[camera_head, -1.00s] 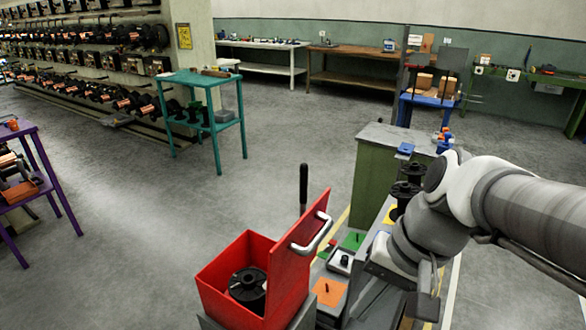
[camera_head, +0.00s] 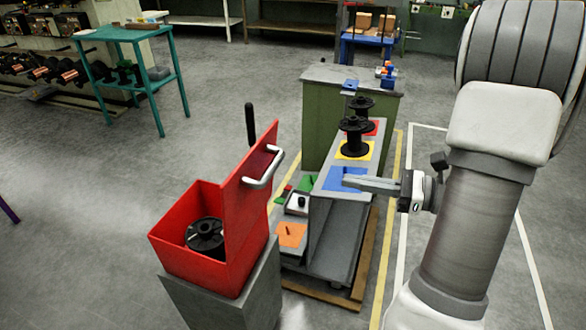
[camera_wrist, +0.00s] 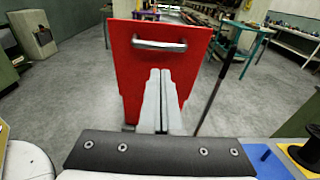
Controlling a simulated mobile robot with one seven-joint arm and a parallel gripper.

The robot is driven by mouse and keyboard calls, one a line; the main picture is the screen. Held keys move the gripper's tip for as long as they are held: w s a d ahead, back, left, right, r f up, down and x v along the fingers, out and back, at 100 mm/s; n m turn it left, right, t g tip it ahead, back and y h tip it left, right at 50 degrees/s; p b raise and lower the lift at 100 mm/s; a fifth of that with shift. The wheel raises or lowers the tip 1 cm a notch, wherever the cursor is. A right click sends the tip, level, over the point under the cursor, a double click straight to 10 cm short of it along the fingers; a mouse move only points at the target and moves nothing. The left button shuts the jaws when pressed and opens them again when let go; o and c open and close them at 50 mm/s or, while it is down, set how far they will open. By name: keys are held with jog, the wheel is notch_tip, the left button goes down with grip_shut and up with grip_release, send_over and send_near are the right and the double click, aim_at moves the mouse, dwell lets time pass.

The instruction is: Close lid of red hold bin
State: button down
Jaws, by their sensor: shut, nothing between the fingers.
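The red hold bin (camera_head: 190,258) stands on a grey pedestal in the head view, with a black spool (camera_head: 206,238) inside. Its red lid (camera_head: 246,200) stands upright, open, on the bin's right side, with a silver handle (camera_head: 262,168) on the face towards my arm. My gripper (camera_head: 347,181) is to the right of the lid, shut and empty, its fingers pointing left towards it with a gap between. In the wrist view the lid (camera_wrist: 158,80) fills the middle, with its handle (camera_wrist: 159,45) just above my shut fingertips (camera_wrist: 160,72). The bin's inside is hidden there.
A grey stand with coloured squares (camera_head: 345,180) and black spools (camera_head: 353,135) is below and behind my gripper. A black upright rod (camera_head: 250,123) rises behind the lid. A green cabinet (camera_head: 325,120) stands behind. A teal table (camera_head: 135,60) is far left; the floor between is clear.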

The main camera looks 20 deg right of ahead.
aim_at(276, 167)
jog(key=b+x, duration=0.1)
jog(key=x, duration=1.3)
jog(key=shift+w+r, duration=0.1)
jog(key=shift+r, duration=0.05)
